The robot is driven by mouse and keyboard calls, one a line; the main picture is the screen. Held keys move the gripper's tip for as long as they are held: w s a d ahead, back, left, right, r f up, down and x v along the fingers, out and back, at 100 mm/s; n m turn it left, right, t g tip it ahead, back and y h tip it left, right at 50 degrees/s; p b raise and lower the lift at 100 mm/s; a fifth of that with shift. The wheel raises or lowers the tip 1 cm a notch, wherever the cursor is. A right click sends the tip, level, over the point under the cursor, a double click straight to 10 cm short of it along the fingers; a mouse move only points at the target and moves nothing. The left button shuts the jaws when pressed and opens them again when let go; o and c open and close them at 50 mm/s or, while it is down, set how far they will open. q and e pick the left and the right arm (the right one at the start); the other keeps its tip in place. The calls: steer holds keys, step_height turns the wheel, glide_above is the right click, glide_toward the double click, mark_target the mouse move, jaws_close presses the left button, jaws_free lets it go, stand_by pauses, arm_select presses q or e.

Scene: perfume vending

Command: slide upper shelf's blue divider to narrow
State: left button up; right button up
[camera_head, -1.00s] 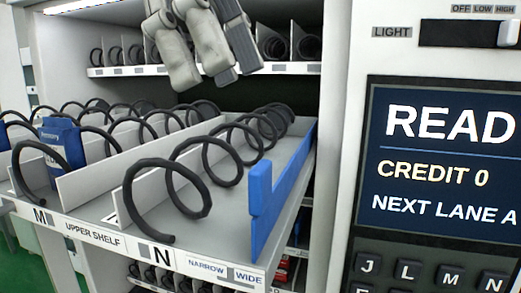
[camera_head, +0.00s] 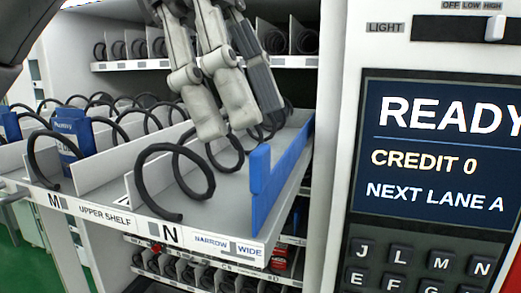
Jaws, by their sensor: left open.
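The blue divider (camera_head: 262,190) stands upright along the right side of lane N on the pulled-out upper shelf (camera_head: 112,213). Its front end is above the WIDE label (camera_head: 250,251), right of the NARROW label (camera_head: 212,242). A black spiral coil (camera_head: 143,177) lies in the lane left of the divider. My left gripper (camera_head: 240,125) hangs over the lane's middle, pointing down, open and empty. It is behind and left of the divider's raised front end, apart from it in the picture. Its fingers hide part of the coil. My right gripper is not in view.
A blue box (camera_head: 72,138) stands in lane M at left, among more coils and white dividers. A higher shelf (camera_head: 130,65) with coils is behind my gripper. The control panel with its screen (camera_head: 440,150) is at right. Lower shelves sit beneath.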

mark_target(257, 147)
arm_select(q)
steer(key=x, duration=0.3)
steer(key=shift+w+d+f, duration=0.15)
steer(key=shift+w+f, duration=0.05)
steer(key=shift+f, duration=0.1)
steer(key=shift+s+d+f, duration=0.1)
steer(key=shift+d+f, duration=0.1)
steer(key=shift+f, duration=0.4)
steer(key=shift+s+d+f, duration=0.1)
steer(key=shift+f, duration=0.15)
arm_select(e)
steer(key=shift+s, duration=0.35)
arm_select(q)
jaws_close()
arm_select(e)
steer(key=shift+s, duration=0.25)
